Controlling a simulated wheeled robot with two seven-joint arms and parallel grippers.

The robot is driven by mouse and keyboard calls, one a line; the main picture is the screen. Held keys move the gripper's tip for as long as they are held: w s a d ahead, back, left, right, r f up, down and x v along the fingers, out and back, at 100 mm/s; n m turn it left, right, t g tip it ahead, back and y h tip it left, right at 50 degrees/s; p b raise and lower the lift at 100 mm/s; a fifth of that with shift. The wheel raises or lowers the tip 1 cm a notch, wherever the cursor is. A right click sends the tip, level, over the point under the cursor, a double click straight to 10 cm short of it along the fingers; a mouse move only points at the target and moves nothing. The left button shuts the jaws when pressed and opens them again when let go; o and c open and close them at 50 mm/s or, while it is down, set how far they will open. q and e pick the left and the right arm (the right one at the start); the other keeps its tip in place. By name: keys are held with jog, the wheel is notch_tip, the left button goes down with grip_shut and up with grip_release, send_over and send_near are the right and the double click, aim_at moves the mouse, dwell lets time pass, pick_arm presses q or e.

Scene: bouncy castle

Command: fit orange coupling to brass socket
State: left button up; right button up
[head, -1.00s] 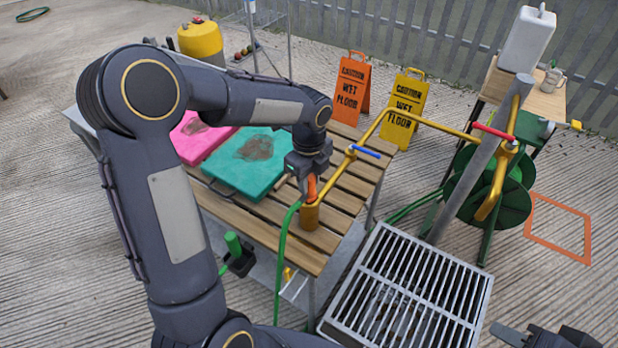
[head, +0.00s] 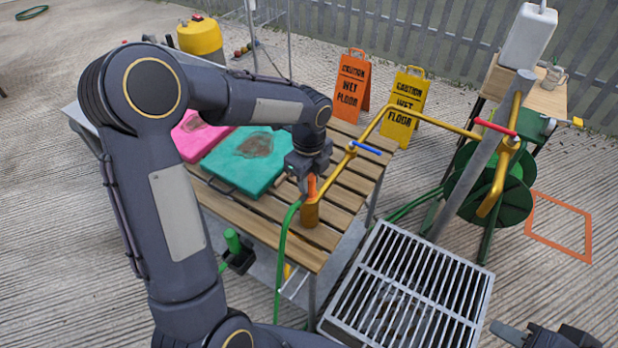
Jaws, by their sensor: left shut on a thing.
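My left gripper (head: 311,178) points down over the slatted table, shut on the orange coupling (head: 312,188). Only a short piece of the coupling shows below the fingers. The brass socket (head: 310,214) is right under it at the low end of a brass pipe (head: 331,178). The coupling's lower end meets the socket's top in this view; I cannot tell how deep it sits. A green hose (head: 281,250) curves from beside the coupling down past the table's front edge.
A blue-handled valve (head: 366,149) is on the pipe just right of my left gripper. A teal pad (head: 245,160) and a pink pad (head: 196,132) lie on the table (head: 262,210). A metal grate (head: 405,290), hose reel (head: 508,195) and wet-floor signs (head: 405,105) stand nearby.

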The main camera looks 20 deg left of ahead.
pick_arm(q)
jog(key=o, duration=1)
notch_tip(320, 180, up, 7)
jog(key=shift+r, duration=0.4)
jog(key=shift+s+r, duration=0.15)
jog(key=shift+s, duration=0.05)
jog(key=s+d+r+n+t+h, duration=0.1)
jog(key=s+n+t+h, duration=0.2)
jog(key=s+n, duration=1.9)
jog(key=n+t, duration=0.1)
jog(key=t, duration=0.1)
jog(key=shift+d+r+t+h, duration=0.2)
jog(key=shift+d+t+h, duration=0.1)
jog(key=shift+h, duration=0.1)
